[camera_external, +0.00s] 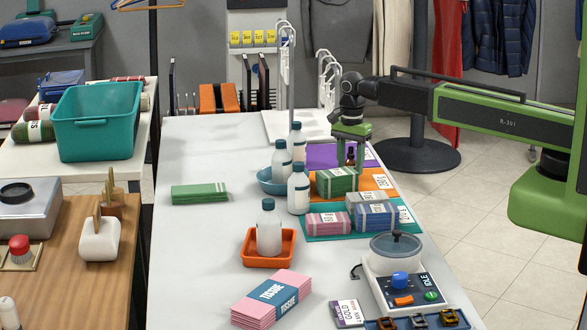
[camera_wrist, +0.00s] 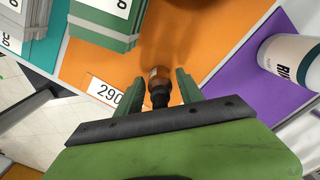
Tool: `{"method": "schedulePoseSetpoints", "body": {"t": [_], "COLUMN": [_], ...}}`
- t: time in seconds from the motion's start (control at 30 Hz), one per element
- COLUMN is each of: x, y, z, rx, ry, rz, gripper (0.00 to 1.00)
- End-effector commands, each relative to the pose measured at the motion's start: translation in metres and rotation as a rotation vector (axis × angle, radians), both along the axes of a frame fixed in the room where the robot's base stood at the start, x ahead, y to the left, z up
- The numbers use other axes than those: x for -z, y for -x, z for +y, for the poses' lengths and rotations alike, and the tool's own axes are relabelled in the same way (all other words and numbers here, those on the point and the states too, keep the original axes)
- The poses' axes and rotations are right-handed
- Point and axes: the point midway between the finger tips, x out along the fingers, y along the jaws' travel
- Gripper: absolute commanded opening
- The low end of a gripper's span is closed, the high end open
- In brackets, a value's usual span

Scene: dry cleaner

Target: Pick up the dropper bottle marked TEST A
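A small brown dropper bottle with a black top (camera_wrist: 160,88) stands on the orange mat (camera_wrist: 195,30). In the external view the bottle (camera_external: 350,157) shows as a small dark shape under my gripper. My gripper (camera_wrist: 162,80) points down with its two green fingers on either side of the bottle. A narrow gap shows between the fingers and the bottle, so it looks open around it. In the external view my gripper (camera_external: 350,150) is low over the back of the mat. The marking on the bottle cannot be read.
Green banded stacks (camera_external: 337,181) stand just left of the bottle. White bottles (camera_external: 298,188) stand further left, one by a blue bowl (camera_external: 270,182). A purple mat (camera_external: 322,155) lies behind. Pink and blue stacks stand on a teal mat (camera_external: 340,230) in front.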

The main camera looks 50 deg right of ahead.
Motion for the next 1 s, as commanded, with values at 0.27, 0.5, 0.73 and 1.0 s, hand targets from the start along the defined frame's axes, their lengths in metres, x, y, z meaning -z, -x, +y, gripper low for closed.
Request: {"method": "schedulePoseSetpoints", "body": {"t": [0.27,0.5,0.73,1.0], "x": [0.000,0.000,-0.006,-0.044], "y": [0.000,0.000,0.000,0.000], "z": [0.000,0.000,0.000,0.000], "rx": [0.000,0.000,0.000,0.000], "ry": [0.000,0.000,0.000,0.000], "rz": [0.000,0.000,0.000,0.000], "gripper": [0.06,0.00,0.00,0.00]}}
